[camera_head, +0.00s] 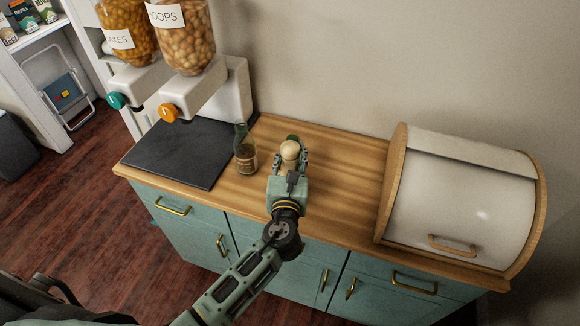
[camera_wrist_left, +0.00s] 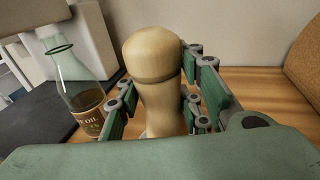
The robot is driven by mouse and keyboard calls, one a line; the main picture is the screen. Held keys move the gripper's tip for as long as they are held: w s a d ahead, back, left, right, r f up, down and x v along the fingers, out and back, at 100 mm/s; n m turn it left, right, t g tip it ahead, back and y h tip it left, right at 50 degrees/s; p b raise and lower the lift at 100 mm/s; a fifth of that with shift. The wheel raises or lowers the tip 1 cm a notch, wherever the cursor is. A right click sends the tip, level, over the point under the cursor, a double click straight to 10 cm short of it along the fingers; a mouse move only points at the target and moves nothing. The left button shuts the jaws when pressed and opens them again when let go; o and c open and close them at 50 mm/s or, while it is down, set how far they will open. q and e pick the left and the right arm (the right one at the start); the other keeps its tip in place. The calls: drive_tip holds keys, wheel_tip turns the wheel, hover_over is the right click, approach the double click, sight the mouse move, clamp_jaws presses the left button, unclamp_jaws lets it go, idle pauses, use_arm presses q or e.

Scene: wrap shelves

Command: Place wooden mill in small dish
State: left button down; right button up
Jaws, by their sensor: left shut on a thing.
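The wooden mill (camera_head: 290,150) is pale, with a rounded head, and is at the middle of the wooden counter. In the left wrist view the mill (camera_wrist_left: 155,65) stands upright between the fingers. My left gripper (camera_head: 289,163) is shut on the mill, with one finger on each side of its body. The mill's lower end is hidden by the gripper, so I cannot tell whether it touches the counter. A small green thing (camera_head: 292,138) shows just behind the mill's head. It is mostly hidden, and I cannot tell whether it is the small dish. My right gripper is not in view.
A glass oil bottle (camera_head: 245,153) stands close left of the gripper and also shows in the left wrist view (camera_wrist_left: 83,98). A dark slab (camera_head: 180,150) and food dispensers (camera_head: 185,45) are at the left. A bread box (camera_head: 460,200) stands right. The counter between (camera_head: 345,185) is clear.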

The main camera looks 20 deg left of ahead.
sight(290, 168)
use_arm(q)
drive_tip(key=shift+a+f, duration=0.1)
drive_tip(key=shift+f, duration=0.25)
wheel_tip(290, 168, down, 3)
drive_tip(key=shift+f+b, duration=0.1)
drive_tip(key=shift+b, duration=0.3)
drive_tip(key=shift+f, duration=0.1)
drive_tip(key=c, duration=1.2)
unclamp_jaws()
drive_tip(key=shift+f, duration=0.1)
drive_tip(key=shift+r, duration=0.2)
drive_tip(key=b+v, duration=0.2)
drive_tip(key=v, duration=1)
